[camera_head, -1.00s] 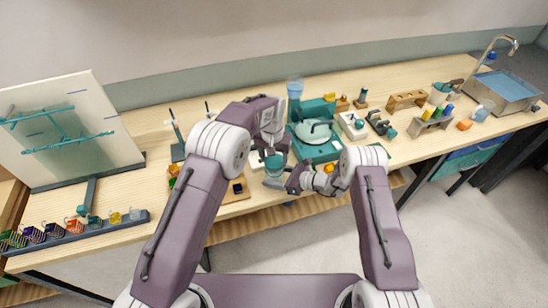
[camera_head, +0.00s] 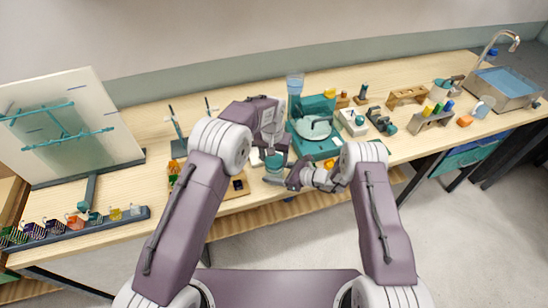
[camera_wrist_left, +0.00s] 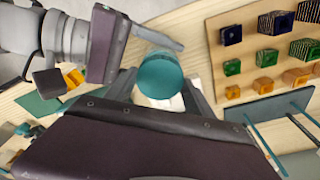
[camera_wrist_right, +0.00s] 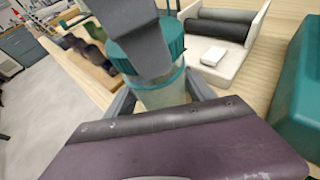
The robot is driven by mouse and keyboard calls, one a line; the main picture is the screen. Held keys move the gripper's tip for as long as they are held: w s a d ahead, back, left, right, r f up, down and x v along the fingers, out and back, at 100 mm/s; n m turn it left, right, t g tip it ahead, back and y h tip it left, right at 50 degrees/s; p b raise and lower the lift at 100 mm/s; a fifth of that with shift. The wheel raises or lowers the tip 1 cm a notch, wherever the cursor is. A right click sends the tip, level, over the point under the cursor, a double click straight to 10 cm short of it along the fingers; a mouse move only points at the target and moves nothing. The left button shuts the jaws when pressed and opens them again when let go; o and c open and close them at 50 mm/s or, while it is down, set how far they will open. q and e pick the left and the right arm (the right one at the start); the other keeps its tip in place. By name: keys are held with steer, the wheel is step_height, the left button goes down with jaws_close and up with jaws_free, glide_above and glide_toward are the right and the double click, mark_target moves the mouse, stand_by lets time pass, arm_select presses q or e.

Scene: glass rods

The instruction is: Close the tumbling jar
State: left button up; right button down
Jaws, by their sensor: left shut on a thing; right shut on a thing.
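The clear jar (camera_wrist_right: 162,92) has a ribbed teal lid (camera_wrist_right: 178,35) on its top in the right wrist view. The lid's flat round top (camera_wrist_left: 160,76) fills the middle of the left wrist view. My left gripper (camera_head: 274,150) comes from above and is shut on the lid; one of its fingers crosses the lid in the right wrist view. My right gripper (camera_head: 279,181) comes from the right and is shut around the jar's body (camera_head: 275,172). The jar is held near the bench's front edge. I cannot tell how tightly the lid is seated.
A white tray with dark rollers (camera_wrist_right: 239,49) stands beside the jar. A teal machine (camera_head: 325,148) is on the bench (camera_head: 140,108) just right of my grippers. A board with coloured blocks (camera_wrist_left: 254,60) lies to the left. Wooden racks stand farther right.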

arm_select(q)
steer(key=shift+f, duration=0.6)
steer(key=m, duration=0.6)
steer(key=shift+w+a+m+g+h, duration=0.1)
steer(key=shift+m+g+h, duration=0.2)
steer(key=shift+m, duration=0.1)
steer(key=m, duration=0.5)
steer(key=shift+w+m+g, duration=0.1)
steer(key=shift+m+g, duration=0.2)
steer(key=shift+m, duration=0.1)
steer(key=m, duration=0.6)
steer(key=shift+w+f+m+g, duration=0.1)
steer(key=shift+m+g, duration=0.2)
steer(key=shift+g, duration=0.1)
steer(key=m, duration=0.4)
steer(key=o, duration=1.3)
steer(key=shift+c, duration=0.2)
